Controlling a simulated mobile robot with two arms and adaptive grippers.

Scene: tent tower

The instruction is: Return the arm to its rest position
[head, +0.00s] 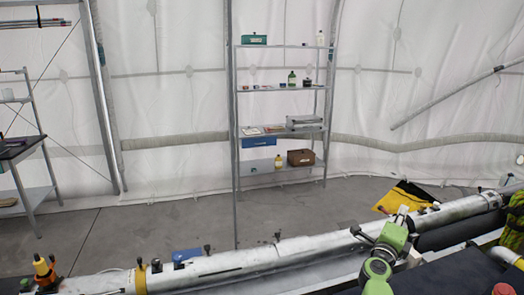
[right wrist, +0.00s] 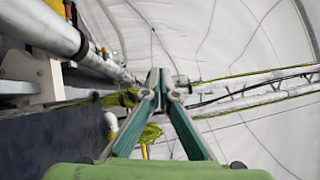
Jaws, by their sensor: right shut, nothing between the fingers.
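My right arm, green and grey, reaches up from the bottom right in the head view. Its gripper (head: 402,211) is in front of the long white tube. In the right wrist view the two green fingers of the right gripper (right wrist: 160,78) meet at their tips. It is shut and holds nothing. I cannot tell whether the gripper touches the tube. My left arm and left gripper do not show in either view.
A long white tube (head: 225,263) crosses the front. Metal shelves (head: 280,88) with boxes and bottles stand against the white tent wall. A yellow and black bag (head: 405,195) lies behind the tube at the right. The grey floor (head: 130,230) before the shelves is mostly clear.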

